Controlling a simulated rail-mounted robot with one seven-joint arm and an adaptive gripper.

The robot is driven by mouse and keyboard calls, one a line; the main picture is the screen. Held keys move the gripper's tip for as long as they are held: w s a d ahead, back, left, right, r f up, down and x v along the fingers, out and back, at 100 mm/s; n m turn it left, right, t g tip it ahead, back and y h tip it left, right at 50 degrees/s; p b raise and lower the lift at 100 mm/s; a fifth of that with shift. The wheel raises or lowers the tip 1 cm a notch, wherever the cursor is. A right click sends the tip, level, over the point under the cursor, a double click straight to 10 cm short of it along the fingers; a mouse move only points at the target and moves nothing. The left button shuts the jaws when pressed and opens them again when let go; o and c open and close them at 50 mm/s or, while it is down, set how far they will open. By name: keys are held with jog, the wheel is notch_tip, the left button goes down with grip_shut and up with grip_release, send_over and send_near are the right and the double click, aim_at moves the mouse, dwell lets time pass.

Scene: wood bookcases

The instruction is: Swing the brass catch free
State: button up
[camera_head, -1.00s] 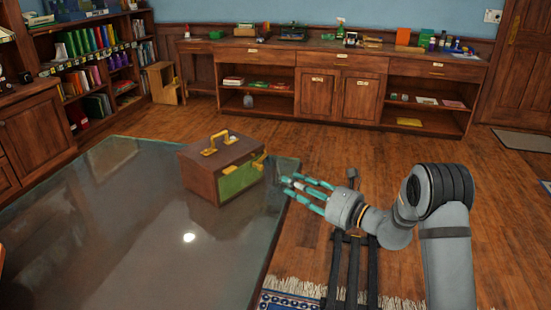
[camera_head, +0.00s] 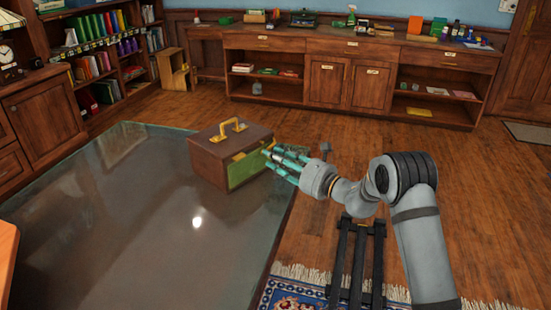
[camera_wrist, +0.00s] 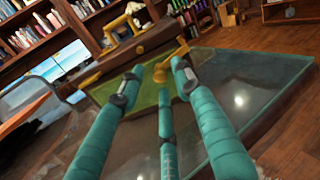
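A brown box (camera_head: 212,160) with a green end panel (camera_head: 246,170) stands on the glass-topped table. A brass handle (camera_head: 229,130) is on its lid. The brass catch (camera_wrist: 176,54) shows at the box's upper edge in the wrist view, slanting down to a rounded knob between my fingertips. In the head view my fingers partly cover it. My gripper (camera_head: 270,158) has teal fingers, spread apart at the green end. In the wrist view my gripper (camera_wrist: 155,76) is open around the catch's lower end; I cannot tell whether it touches.
The glass tabletop (camera_head: 130,230) is bare in front of the box. A long wooden cabinet (camera_head: 340,80) lines the back wall, with shelves of books (camera_head: 95,30) at the left. A blue rug (camera_head: 300,293) lies on the wooden floor.

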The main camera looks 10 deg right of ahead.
jog(key=shift+c, duration=0.7)
grip_shut()
jog(key=shift+m+p, duration=0.7)
jog(key=shift+m, duration=1)
jog(key=shift+o, duration=0.7)
grip_release()
jog(key=v, duration=1.2)
